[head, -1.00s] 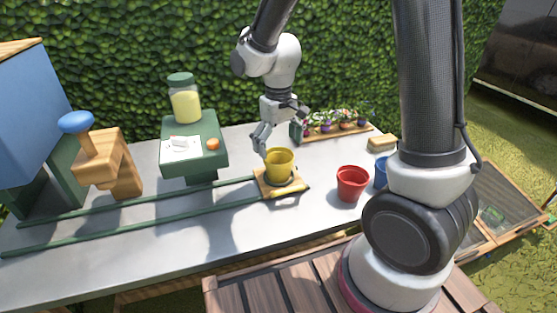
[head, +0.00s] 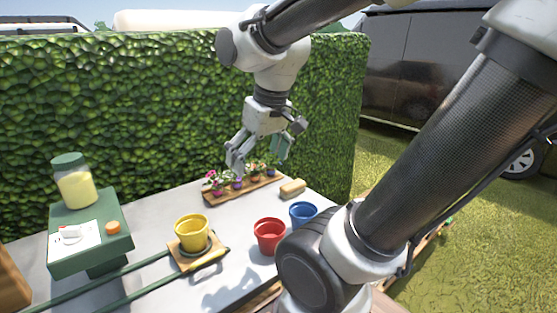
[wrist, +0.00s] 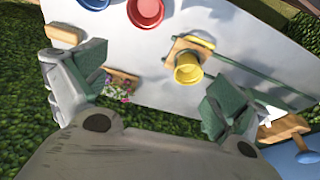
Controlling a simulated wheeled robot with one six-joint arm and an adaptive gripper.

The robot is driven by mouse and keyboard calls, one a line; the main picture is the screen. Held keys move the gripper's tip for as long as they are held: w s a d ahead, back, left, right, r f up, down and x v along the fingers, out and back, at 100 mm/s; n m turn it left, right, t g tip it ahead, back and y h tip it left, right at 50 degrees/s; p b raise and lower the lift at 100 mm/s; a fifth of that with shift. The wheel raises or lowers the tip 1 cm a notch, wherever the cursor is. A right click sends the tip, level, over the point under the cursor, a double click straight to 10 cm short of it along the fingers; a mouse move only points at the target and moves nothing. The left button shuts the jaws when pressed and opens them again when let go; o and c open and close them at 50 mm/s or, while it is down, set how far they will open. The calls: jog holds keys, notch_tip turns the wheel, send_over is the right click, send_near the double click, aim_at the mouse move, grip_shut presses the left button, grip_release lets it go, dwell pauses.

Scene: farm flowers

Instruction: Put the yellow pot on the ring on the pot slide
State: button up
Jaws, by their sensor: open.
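The yellow pot (head: 192,232) stands upright on the pot slide (head: 184,259), a small wooden plate on green rails, with a dark ring showing around its base. The pot and slide also show in the wrist view, the pot (wrist: 188,68) sitting over the plate. My gripper (head: 258,168) is open and empty, raised above the back of the table, up and to the right of the pot and apart from it. In the wrist view its green-padded fingers (wrist: 157,95) are spread wide with nothing between them.
A red pot (head: 269,235) and a blue pot (head: 302,213) stand right of the slide. A flower tray (head: 243,189) and a wooden block (head: 292,188) lie behind them. A green stand (head: 90,238) with a jar (head: 74,184) is at left. A hedge (head: 120,110) backs the table.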

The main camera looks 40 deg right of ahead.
jog(key=shift+m+t, duration=0.4)
jog(key=shift+t, duration=0.1)
jog(key=s, duration=0.1)
jog(key=s+d, duration=0.1)
jog(key=s, duration=0.1)
jog(key=s+d, duration=0.1)
jog(key=s, duration=0.1)
jog(key=shift+r, duration=0.4)
